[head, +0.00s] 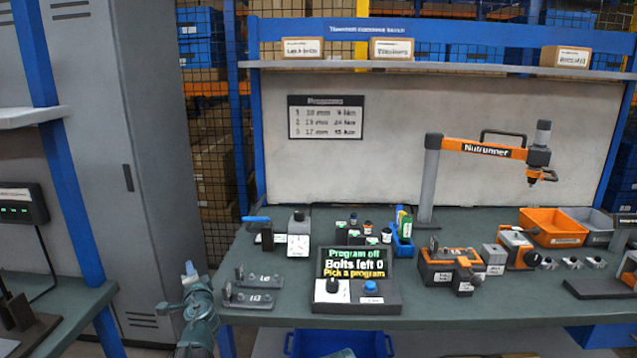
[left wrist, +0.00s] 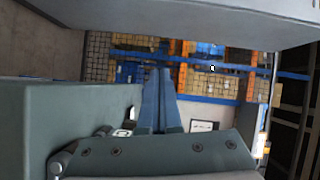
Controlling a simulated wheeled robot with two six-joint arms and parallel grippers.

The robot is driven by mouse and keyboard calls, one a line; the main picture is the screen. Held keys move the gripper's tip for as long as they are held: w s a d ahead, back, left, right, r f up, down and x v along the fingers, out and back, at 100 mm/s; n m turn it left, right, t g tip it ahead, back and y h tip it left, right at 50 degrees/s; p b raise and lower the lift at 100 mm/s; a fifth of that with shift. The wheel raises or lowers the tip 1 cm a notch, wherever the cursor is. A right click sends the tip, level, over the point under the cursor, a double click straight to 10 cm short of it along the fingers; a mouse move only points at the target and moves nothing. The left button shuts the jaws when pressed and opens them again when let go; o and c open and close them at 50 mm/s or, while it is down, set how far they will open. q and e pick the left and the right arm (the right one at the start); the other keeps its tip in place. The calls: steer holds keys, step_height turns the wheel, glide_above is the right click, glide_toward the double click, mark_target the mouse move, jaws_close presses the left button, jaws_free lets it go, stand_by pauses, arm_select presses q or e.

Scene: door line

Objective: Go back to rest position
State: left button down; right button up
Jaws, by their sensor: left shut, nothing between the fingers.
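My left gripper (head: 190,268) points upward in the head view, in front of the left end of the green workbench (head: 460,310). Its fingers are closed together with nothing between them. In the left wrist view the blue-grey fingers of my left gripper (left wrist: 158,100) lie side by side. It is apart from the bench objects, just left of two grey plates (head: 255,290) with labels. My right gripper is in neither view.
A control box (head: 355,285) reads "Program off, Bolts left 0, Pick a program". An orange nutrunner (head: 485,149) hangs from a post at right. A tall grey cabinet (head: 125,150) and another bench (head: 75,305) are at left.

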arm_select(q)
steer(key=s+d+f+n+g+h, duration=0.2)
steer(key=s+d+f+n+g, duration=0.25)
steer(key=s+f, duration=0.4)
steer(key=s+d+f+n+g+h, duration=0.1)
steer(key=s+d+f+n+g, duration=0.2)
steer(key=s+f+n+g, duration=0.4)
steer(key=s+d+f+m+g+h, duration=0.1)
steer(key=s+d+f+g+h, duration=0.3)
steer(key=s+d, duration=0.6)
steer(key=s+d+f+m, duration=0.1)
steer(key=s+d+m, duration=0.15)
steer(key=d, duration=0.35)
steer(key=s+d+m, duration=0.2)
steer(key=s+d, duration=0.2)
steer(key=d, duration=0.1)
step_height(320, 180, up, 18)
steer(key=p, duration=1.8)
steer(key=shift+d, duration=0.15)
